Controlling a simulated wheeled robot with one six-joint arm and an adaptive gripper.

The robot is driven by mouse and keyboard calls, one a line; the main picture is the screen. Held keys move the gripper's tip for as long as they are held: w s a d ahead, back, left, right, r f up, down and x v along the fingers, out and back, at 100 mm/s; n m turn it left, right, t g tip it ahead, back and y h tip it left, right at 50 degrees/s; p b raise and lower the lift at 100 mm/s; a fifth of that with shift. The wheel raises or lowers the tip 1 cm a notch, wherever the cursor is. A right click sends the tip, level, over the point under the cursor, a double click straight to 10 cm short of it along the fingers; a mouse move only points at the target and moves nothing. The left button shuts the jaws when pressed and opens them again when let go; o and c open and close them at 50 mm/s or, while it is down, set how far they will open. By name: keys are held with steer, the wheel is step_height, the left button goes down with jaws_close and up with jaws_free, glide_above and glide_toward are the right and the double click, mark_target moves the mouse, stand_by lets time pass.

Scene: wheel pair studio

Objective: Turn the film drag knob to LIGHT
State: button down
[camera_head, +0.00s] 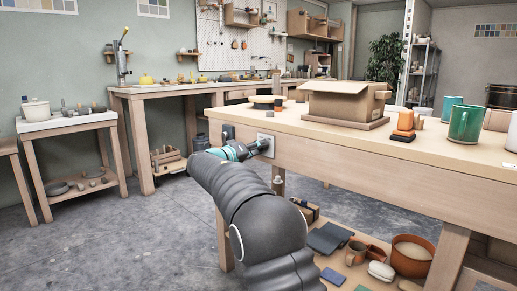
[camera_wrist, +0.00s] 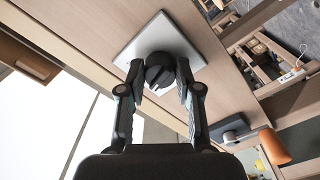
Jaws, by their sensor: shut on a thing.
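The film drag knob (camera_wrist: 160,72) is a round black knob with a raised bar across its face, in the middle of the wrist view. It is mounted on a light metal plate (camera_wrist: 132,50) on the table's wooden side. My gripper (camera_wrist: 159,84) has one finger on each side of the knob and is shut on it. In the head view my gripper (camera_head: 254,148) reaches the plate (camera_head: 266,144) at the table's left end. The arm and fingers hide the knob there. I cannot read any LIGHT mark.
Floor is free at the left.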

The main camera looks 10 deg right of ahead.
steer(key=shift+r+n+p, duration=0.1)
steer(key=shift+n+p, duration=0.55)
steer(key=shift+n, duration=1.45)
steer(key=c, duration=0.8)
jaws_free()
steer(key=v, duration=1.2)
steer(key=shift+w, duration=0.1)
